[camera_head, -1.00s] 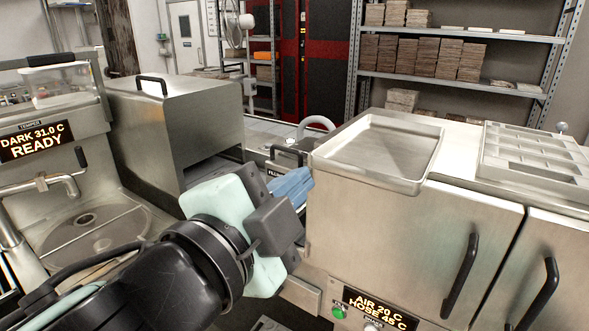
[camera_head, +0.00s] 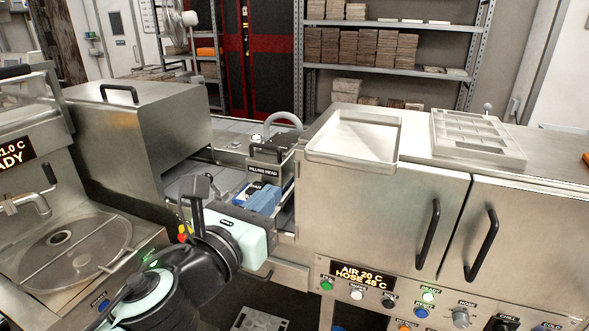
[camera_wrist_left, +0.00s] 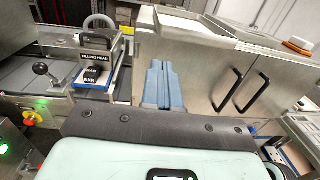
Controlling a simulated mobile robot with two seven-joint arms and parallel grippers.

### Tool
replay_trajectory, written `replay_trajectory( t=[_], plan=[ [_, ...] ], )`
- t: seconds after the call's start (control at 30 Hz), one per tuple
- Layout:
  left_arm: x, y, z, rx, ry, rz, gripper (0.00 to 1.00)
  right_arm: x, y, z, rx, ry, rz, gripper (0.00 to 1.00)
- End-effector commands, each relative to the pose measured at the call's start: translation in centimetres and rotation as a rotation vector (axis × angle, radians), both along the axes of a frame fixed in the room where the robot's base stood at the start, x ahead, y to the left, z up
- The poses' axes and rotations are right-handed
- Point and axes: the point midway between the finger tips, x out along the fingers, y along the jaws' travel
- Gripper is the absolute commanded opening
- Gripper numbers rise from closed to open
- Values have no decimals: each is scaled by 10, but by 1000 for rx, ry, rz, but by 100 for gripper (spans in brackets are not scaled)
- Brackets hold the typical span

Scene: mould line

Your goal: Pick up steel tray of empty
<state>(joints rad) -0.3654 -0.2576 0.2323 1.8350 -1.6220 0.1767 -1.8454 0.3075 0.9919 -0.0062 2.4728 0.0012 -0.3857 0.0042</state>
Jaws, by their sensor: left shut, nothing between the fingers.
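An empty shallow steel tray (camera_head: 353,140) lies flat on the left part of the top of a steel cabinet in the head view. My left gripper (camera_head: 275,193) is shut and empty, its blue fingers pointing away from me. It is in front of the filling head, left of the cabinet and lower than the tray, apart from it. Its blue fingers also show shut in the left wrist view (camera_wrist_left: 160,72), in front of the cabinet side. My right gripper is in no view.
A grey compartment tray (camera_head: 478,137) sits right of the steel tray. The cabinet front (camera_head: 385,220) has two black handles and a button panel. The filling head (camera_head: 265,172) stands left of the cabinet. A tempering machine (camera_head: 70,250) with a round bowl is at left.

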Motion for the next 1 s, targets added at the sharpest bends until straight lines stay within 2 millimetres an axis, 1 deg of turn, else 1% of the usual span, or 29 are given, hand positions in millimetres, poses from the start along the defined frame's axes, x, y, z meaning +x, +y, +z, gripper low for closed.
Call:
replay_trajectory(
  t=[0.03,0.1,0.3,0.4,0.5,0.7,1.0],
  plan=[
    [11,-5,-2,0,3,-2,0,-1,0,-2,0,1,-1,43],
    [26,-12,-2,-1,4,-2,0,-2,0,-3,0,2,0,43],
    [65,-27,0,-1,2,-1,0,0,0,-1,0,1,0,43],
    [80,-33,0,-2,2,-1,0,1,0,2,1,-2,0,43],
    [91,-38,1,-3,0,0,0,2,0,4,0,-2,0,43],
    [102,-41,1,-4,-1,0,0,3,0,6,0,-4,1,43],
    [102,-41,1,-3,0,0,0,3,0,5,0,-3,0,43]
  ],
)
